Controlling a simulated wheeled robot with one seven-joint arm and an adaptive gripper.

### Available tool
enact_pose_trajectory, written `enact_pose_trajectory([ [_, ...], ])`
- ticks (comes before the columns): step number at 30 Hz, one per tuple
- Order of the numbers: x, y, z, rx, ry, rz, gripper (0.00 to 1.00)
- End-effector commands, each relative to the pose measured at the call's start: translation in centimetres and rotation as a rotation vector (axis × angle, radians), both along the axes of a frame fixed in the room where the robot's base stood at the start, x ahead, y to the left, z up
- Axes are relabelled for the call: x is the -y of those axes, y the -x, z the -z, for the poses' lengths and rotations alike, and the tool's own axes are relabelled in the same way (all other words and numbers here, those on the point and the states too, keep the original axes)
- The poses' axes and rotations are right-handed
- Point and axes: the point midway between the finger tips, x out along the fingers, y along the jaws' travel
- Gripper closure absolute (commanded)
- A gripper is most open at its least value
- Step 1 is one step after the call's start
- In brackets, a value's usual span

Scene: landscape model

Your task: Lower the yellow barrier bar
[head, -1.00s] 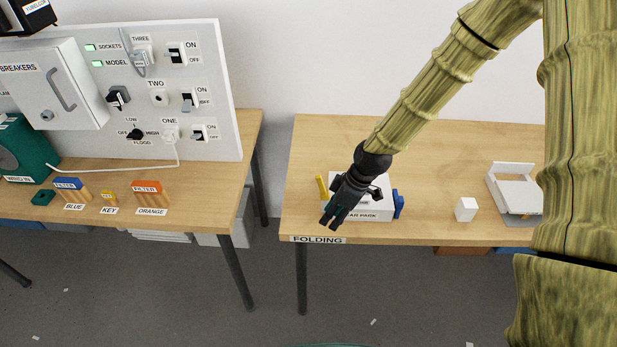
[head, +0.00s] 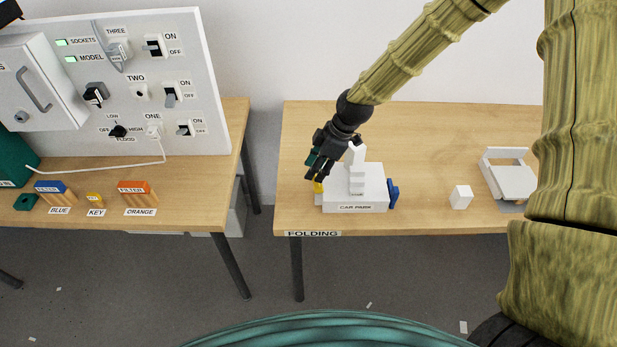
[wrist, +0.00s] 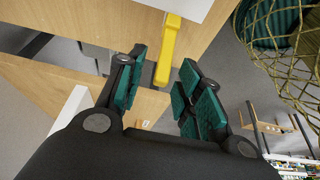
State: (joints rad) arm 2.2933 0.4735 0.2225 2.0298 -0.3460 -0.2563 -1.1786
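The yellow barrier bar (head: 318,187) is at the left end of the white car park model (head: 372,199). In the head view my gripper covers most of it, and its tilt is hard to tell. In the wrist view the yellow bar (wrist: 166,55) is a slim bar lying between my gripper's fingers, with a visible gap on both sides. My gripper (head: 314,171) is open, just above the left end of the car park, with teal finger pads. It does not appear to touch the bar.
The car park stands near the front edge of the wooden table (head: 430,140). A blue part (head: 393,194) is on its right side. A white block (head: 461,197) and a white folding piece (head: 510,180) stand farther right. The switch board table (head: 205,180) is left, across a gap.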

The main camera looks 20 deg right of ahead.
Motion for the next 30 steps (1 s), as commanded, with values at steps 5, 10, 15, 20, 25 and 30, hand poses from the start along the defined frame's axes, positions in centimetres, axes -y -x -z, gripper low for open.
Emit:
enact_pose_trajectory([
  [5, -0.6, -0.1, 1.6, -0.002, 0.001, 0.001, 0.64],
  [10, -1.2, -0.3, 3.1, -0.002, -0.001, 0.002, 0.64],
  [15, -1.7, -0.5, 4.4, 0.001, -0.001, 0.004, 0.64],
  [20, -2.0, -0.5, 5.1, 0.000, 0.000, 0.003, 0.64],
  [25, -2.1, -0.6, 5.4, 0.001, 0.000, 0.004, 0.64],
  [30, -2.1, -0.6, 5.4, 0.001, -0.001, 0.004, 0.64],
])
